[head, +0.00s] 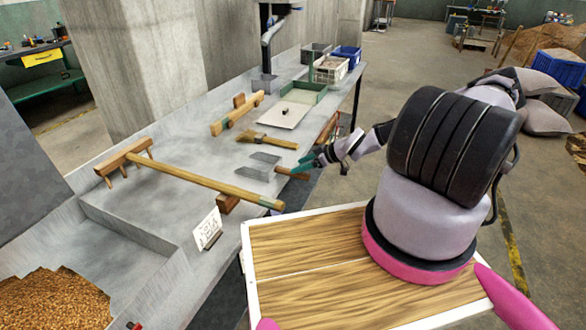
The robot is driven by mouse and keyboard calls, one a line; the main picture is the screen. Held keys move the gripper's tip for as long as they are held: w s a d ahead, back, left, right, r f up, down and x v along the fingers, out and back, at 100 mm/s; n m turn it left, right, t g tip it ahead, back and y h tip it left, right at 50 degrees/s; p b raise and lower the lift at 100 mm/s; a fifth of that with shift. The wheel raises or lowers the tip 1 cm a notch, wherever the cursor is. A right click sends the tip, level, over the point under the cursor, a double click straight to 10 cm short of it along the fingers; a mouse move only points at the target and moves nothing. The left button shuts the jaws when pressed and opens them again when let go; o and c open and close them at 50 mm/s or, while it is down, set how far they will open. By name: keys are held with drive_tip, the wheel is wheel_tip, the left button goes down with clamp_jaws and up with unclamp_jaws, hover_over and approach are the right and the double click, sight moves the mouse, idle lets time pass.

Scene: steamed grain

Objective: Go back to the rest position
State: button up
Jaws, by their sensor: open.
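My gripper (306,162), with green fingers, is at the end of my arm, near the right edge of the grey metal table (150,215). It appears just above or beside the wooden handle of a small metal scoop (263,168). The jaws are open, and I see nothing held in them. Whether a finger touches the handle cannot be told from this view. My arm reaches in from the right.
A long wooden rake (190,180), a wooden brush (266,139) and a wooden tool (236,115) lie on the table. A small sign (208,229) stands near its front edge. Grain (50,303) fills the lower left. Crates (330,68) stand at the far end. Floor at right is open.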

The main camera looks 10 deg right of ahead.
drive_tip(key=s+d+r+m+g+h, duration=0.1)
drive_tip(key=s+d+r+g+h, duration=0.1)
drive_tip(key=s+d+r, duration=0.3)
drive_tip(key=s+d+r+g+h, duration=0.2)
drive_tip(key=s+d+r+g, duration=0.1)
drive_tip(key=r, duration=0.4)
wheel_tip(320, 180, up, 18)
drive_tip(key=s+d+m+t+h, duration=0.1)
drive_tip(key=s+m+h, duration=0.2)
drive_tip(key=m+h, duration=0.15)
drive_tip(key=s+a+r+m+t+y, duration=0.1)
drive_tip(key=s+a+r+m+t, duration=0.1)
drive_tip(key=s+r, duration=0.6)
drive_tip(key=s+a+r+m+t+y, duration=0.1)
drive_tip(key=s+a+r+m, duration=0.4)
drive_tip(key=r, duration=0.9)
drive_tip(key=s+m+t, duration=0.1)
drive_tip(key=s+m, duration=0.1)
drive_tip(key=s, duration=0.1)
drive_tip(key=shift+s+r+t, duration=0.25)
drive_tip(key=shift+r+t, duration=0.05)
drive_tip(key=shift+r, duration=0.1)
